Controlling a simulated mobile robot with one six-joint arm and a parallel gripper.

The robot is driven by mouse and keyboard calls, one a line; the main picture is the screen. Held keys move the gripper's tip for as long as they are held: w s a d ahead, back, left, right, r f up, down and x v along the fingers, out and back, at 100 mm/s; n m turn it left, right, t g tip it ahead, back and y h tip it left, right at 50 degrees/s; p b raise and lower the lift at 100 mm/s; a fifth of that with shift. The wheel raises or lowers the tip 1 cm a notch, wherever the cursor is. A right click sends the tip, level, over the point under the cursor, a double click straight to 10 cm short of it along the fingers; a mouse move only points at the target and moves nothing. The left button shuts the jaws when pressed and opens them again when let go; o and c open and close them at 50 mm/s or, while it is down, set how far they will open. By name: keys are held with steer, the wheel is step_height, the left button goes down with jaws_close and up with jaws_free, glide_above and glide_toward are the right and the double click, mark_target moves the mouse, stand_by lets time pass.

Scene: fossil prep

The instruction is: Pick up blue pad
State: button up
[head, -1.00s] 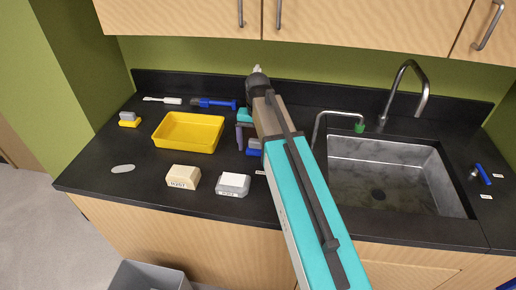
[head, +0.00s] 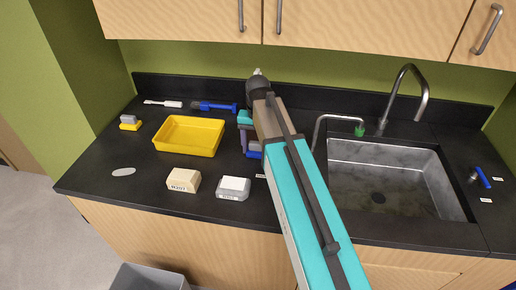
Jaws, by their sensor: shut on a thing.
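The blue pad (head: 254,153) has a grey upper part and a blue base. It is at the middle of the black counter, partly hidden behind my arm. My gripper (head: 246,142) points down at the pad, with its fingers at the grey upper part. It is shut on the pad. I cannot tell whether the pad's base still touches the counter.
A yellow tray (head: 190,135) lies left of my gripper. A similar yellow pad (head: 130,123), a beige block (head: 184,180), a grey-white block (head: 233,188) and a blue-handled tool (head: 214,106) lie around it. The sink (head: 385,175) and its faucet (head: 405,95) are right.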

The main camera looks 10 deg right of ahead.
mark_target(257, 153)
steer(key=shift+r+p, duration=1)
steer(key=shift+r, duration=0.5)
steer(key=shift+s+a+r, duration=0.15)
steer(key=shift+s, duration=0.05)
steer(key=s+a+p, duration=0.1)
steer(key=s+a, duration=0.2)
steer(key=s, duration=0.1)
steer(key=s+a+p, duration=0.1)
steer(key=s+a, duration=0.2)
steer(key=s, duration=0.1)
steer(key=s+a+r+p, duration=0.1)
steer(key=s+a+p, duration=0.1)
steer(key=s+a, duration=0.1)
steer(key=shift+s+a, duration=0.4)
steer(key=shift+a, duration=0.2)
steer(key=shift+o, duration=1.2)
steer(key=shift+r, duration=0.1)
steer(key=shift+c, duration=0.6)
steer(key=shift+s, duration=0.1)
